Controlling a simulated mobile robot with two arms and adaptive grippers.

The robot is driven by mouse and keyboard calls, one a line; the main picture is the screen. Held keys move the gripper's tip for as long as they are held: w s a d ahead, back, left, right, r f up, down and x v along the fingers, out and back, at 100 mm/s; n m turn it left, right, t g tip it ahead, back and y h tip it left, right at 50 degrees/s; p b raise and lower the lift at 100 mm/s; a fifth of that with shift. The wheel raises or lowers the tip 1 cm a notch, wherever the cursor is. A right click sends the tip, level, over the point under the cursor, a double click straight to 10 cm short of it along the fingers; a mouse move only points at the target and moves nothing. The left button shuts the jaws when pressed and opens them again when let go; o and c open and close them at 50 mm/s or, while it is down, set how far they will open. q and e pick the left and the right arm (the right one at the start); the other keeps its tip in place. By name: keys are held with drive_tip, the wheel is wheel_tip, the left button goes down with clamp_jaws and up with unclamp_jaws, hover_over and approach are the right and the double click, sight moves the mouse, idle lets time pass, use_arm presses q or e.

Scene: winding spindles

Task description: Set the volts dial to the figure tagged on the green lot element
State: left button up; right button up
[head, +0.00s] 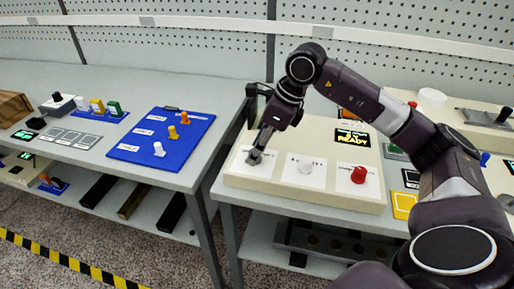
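A beige control panel (237,177) stands on the right-hand bench. A white knob (305,166) is at its middle and a red knob (358,175) at its right, each on a white card. The card lettering is too small to read, so I cannot tell which is the volts dial. My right gripper (257,157) points down at the left card (240,164) and hides whatever dial is there; I cannot tell whether its fingers hold it. A green element (114,107) stands on the left bench; its tag is not legible. My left gripper is not in view.
A lit display (352,138) on the panel reads READY. White and yellow elements (97,105) stand beside the green one. A blue board (130,153) with orange, yellow and white pieces lies on the left bench. A gap separates the benches. A pegboard wall stands behind.

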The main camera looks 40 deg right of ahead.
drive_tip(key=v, duration=1.2)
idle(0.5)
